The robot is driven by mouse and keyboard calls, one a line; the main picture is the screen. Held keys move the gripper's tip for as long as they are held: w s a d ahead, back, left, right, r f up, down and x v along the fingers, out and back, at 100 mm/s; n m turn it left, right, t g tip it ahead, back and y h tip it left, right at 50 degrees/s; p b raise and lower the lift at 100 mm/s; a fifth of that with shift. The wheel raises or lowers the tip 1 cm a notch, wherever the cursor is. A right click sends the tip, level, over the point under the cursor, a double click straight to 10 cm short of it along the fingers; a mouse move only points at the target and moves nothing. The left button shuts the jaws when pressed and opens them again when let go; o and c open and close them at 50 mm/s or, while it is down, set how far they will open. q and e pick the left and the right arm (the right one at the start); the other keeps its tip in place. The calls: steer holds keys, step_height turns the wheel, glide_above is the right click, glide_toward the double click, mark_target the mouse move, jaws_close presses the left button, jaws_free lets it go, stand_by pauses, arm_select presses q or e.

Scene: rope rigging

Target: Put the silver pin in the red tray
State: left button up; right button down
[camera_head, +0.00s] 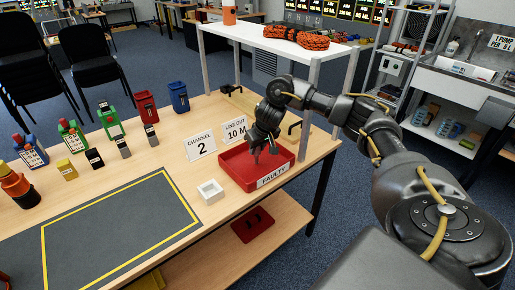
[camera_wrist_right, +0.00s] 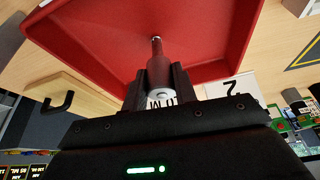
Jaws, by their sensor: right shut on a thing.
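The red tray (camera_head: 283,172), with a "FAULTY" label on its front wall, sits near the table's right end in the head view. It fills the upper part of the right wrist view (camera_wrist_right: 215,55). My right gripper (camera_head: 264,150) is over the tray. In the right wrist view its fingers (camera_wrist_right: 160,82) are shut on the silver pin (camera_wrist_right: 158,64), whose shiny surface looks reddish against the tray. The pin's thin tip points towards the tray floor; I cannot tell whether it touches. My left gripper is not in view.
A small white box (camera_head: 210,191) stands left of the tray. Cards reading "CHANNEL 2" (camera_head: 201,146) and "LINE OUT 10 M" (camera_head: 236,130) stand behind it. A shelf post (camera_head: 307,110) rises close to the tray's right. A dark mat (camera_head: 120,235) lies at the front left.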

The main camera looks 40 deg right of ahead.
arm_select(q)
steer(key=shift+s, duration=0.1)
arm_select(e)
steer(key=c, duration=1.1)
jaws_free()
steer(key=shift+f, duration=0.1)
arm_select(q)
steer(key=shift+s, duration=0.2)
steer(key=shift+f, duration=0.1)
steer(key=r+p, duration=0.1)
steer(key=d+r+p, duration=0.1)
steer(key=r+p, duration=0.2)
steer(key=p, duration=0.1)
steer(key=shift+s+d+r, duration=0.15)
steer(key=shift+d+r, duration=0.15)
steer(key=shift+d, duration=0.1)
arm_select(e)
steer(key=v, duration=1.2)
